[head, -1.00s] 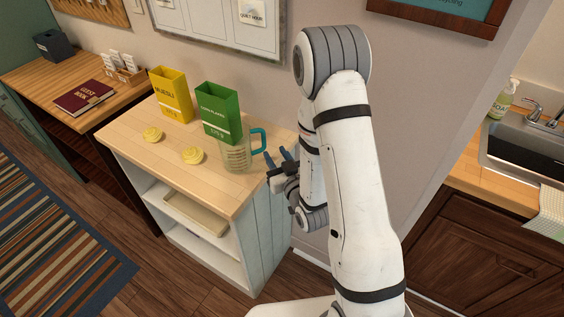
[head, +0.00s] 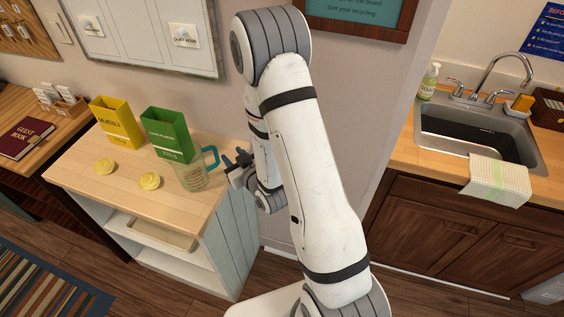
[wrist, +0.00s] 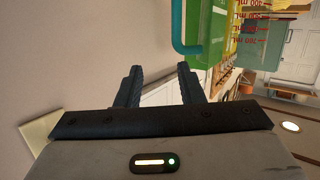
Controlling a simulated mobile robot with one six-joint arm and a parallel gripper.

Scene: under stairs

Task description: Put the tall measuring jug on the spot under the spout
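The tall measuring jug (head: 193,178) is clear, with red markings and a teal handle (head: 211,159). It stands upright at the right end of the wooden-topped shelf unit, in front of the green box. My gripper (head: 238,160) is just right of the handle, apart from it. In the wrist view my gripper (wrist: 160,72) has its two fingers spread with nothing between them; the jug (wrist: 247,35) shows at upper right, its handle near the right finger. A curved tap spout (head: 512,66) rises over the sink (head: 475,132) at right. No marked spot under it is discernible.
A yellow box (head: 117,122) and a green box (head: 168,135) stand behind two pale yellow round things (head: 149,181) on the unit's top (head: 110,192). A towel (head: 496,180) hangs over the sink's front edge. A soap bottle (head: 429,81) and sponge (head: 522,103) flank the tap.

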